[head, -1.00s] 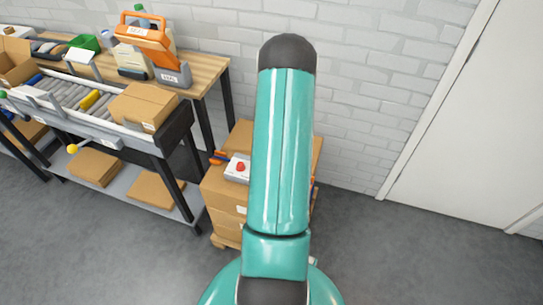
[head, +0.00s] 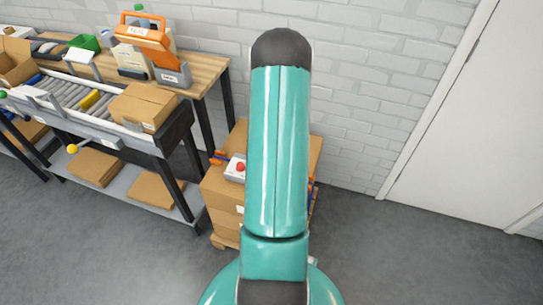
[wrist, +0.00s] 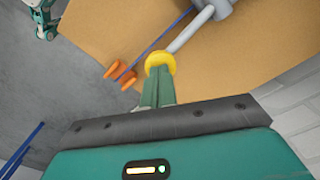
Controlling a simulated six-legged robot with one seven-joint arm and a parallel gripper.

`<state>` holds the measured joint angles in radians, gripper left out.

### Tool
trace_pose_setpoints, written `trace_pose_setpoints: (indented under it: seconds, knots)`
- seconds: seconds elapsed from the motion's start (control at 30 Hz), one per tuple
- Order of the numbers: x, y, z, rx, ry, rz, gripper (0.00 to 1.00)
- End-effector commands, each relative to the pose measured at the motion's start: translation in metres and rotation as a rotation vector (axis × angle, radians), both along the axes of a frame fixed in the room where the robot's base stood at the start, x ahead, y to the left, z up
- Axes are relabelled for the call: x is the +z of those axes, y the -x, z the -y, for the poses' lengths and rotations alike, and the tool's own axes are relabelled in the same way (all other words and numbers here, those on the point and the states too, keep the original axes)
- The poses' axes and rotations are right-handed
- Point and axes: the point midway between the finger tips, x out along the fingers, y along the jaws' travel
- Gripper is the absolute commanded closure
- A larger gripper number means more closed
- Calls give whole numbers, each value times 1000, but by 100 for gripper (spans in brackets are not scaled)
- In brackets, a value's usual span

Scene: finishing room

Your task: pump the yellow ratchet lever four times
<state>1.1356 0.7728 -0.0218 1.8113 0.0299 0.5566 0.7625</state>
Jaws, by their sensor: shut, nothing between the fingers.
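The ratchet lever shows in the wrist view as a grey rod (wrist: 188,35) with a yellow end (wrist: 160,58). The rod runs up to a grey ratchet body (wrist: 217,8) at the top edge, over the cardboard surface. My gripper (wrist: 159,74) has its green fingers shut and empty. Their tips are right at the yellow end and overlap it in the picture; I cannot tell whether they touch. In the head view my arm hides the lever and the gripper.
A blue strap (wrist: 157,42) with orange ends (wrist: 121,75) crosses the cardboard. In the head view, the box stack (head: 225,190) carries a white box with a red button (head: 240,167). A roller conveyor (head: 90,95) stands left; open floor (head: 410,260) lies right.

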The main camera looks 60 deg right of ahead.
Motion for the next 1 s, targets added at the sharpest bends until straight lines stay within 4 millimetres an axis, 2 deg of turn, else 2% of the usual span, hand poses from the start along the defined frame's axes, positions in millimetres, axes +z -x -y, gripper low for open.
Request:
trace_pose_setpoints:
  seconds: [0.5,1.0]
  knots:
    - [33,-11,-2,1,1,1,100]
    - [34,-11,-2,1,0,1,100]
